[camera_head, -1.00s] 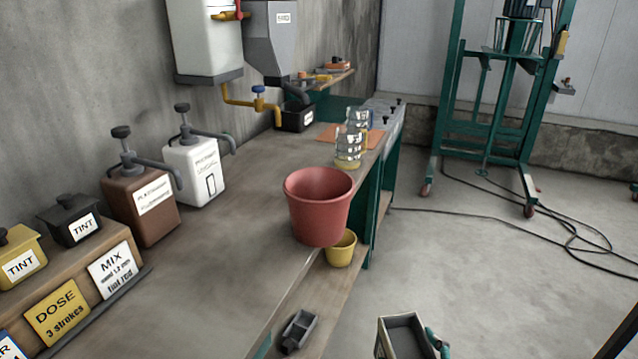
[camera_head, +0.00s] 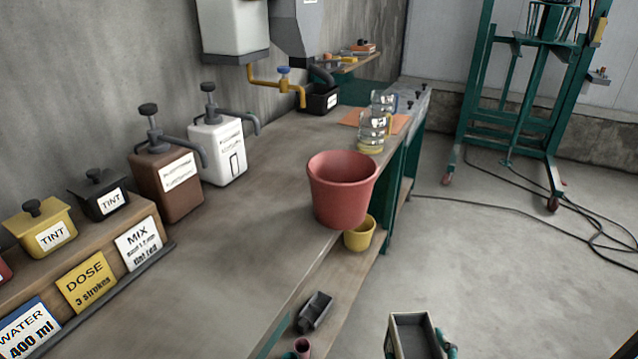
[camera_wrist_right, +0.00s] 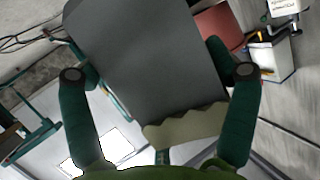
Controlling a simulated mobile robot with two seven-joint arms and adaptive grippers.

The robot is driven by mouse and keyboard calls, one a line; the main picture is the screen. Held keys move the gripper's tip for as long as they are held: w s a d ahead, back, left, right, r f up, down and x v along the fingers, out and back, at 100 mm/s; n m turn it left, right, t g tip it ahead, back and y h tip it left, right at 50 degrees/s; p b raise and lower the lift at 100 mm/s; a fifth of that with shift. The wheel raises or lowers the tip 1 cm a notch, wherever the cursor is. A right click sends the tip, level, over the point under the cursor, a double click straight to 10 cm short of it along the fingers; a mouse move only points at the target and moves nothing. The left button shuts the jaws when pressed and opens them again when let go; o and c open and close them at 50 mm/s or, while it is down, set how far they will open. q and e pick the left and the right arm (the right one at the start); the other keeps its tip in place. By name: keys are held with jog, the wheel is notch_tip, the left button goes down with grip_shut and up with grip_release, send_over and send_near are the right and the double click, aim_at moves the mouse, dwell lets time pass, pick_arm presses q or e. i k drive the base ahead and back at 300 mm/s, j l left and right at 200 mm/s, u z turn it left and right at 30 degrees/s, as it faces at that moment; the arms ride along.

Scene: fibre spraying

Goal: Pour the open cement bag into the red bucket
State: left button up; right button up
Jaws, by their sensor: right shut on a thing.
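The red bucket (camera_head: 341,192) stands upright at the right edge of the workbench in the head view; its inside bottom is hidden. The open cement bag (camera_head: 415,338) shows at the bottom edge of the head view, its top open and grey inside. In the right wrist view the bag (camera_wrist_right: 150,60) is a large grey shape with a torn pale edge. My right gripper (camera_wrist_right: 158,73) has its green fingers on both sides of it and is shut on it. The bag is apart from the bucket, nearer to me and to its right. My left gripper is not in view.
A yellow bucket (camera_head: 360,233) sits below the red one by the lower shelf (camera_head: 335,265). Clear jars (camera_head: 372,130) stand behind it on the bench. Pump containers (camera_head: 167,180) and tint boxes line the left. A green frame (camera_head: 520,110) and cables occupy the floor at right.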

aim_at(342, 181)
jog(key=i+l+u, duration=0.1)
jog(key=l+u, duration=0.25)
jog(key=u, duration=0.15)
jog(key=l+u, duration=0.9)
jog(key=l, duration=1)
jog(key=k+l, duration=0.1)
jog(key=l, duration=0.8)
jog(key=k+l, duration=0.15)
jog(key=l, duration=0.25)
